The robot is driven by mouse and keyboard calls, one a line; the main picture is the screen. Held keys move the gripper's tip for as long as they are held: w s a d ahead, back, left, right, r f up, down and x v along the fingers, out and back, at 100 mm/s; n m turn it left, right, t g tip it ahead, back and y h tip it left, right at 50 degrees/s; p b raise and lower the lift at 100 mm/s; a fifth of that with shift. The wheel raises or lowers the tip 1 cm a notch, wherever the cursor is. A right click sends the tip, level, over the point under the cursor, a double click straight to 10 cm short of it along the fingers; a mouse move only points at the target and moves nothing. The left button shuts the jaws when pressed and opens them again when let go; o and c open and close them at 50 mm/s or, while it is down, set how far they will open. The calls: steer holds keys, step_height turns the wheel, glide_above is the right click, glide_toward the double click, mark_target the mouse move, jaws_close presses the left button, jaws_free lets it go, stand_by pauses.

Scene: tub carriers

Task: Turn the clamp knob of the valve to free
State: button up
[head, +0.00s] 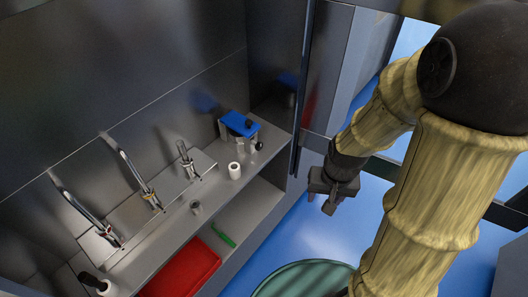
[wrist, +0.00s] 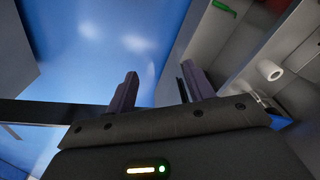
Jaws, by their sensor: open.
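A blue-topped metal fixture (head: 240,124) stands at the right end of the shelf in the head view. A small black knob (head: 258,146) sticks out at its front right; I cannot tell for sure that it is the valve's clamp knob, nor how it is turned. My gripper (head: 330,202) is in front of the shelf, to the right of the fixture and clear of it, over the blue floor. In the wrist view its two fingers (wrist: 160,88) are apart with nothing between them.
A white cylinder (head: 234,171) stands near the fixture; it also shows in the wrist view (wrist: 270,70). A red tray (head: 184,270) and a green tool (head: 223,236) lie lower. The floor (head: 300,235) below my gripper is clear.

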steer(key=a+f+m+g+y+b, duration=0.1)
steer(key=a+f+m+y+b, duration=0.15)
steer(key=f, duration=0.65)
steer(key=a+f+m+g+y+b, duration=0.2)
steer(key=a+f+m+y, duration=0.15)
steer(key=f, duration=0.55)
steer(key=w+a+f+m+t+y+b, duration=0.1)
steer(key=w+a+m+t+y+b, duration=0.2)
steer(key=w+a+m+y, duration=0.15)
steer(key=w+d+r+m+t+y+b, duration=0.3)
steer(key=w+d+r+m+t, duration=0.4)
steer(key=w+d+m+t, duration=0.1)
steer(key=shift+w+d+r+m+t, duration=0.3)
steer(key=shift+w+d+m+t, duration=0.1)
steer(key=shift+w+m+t, duration=0.6)
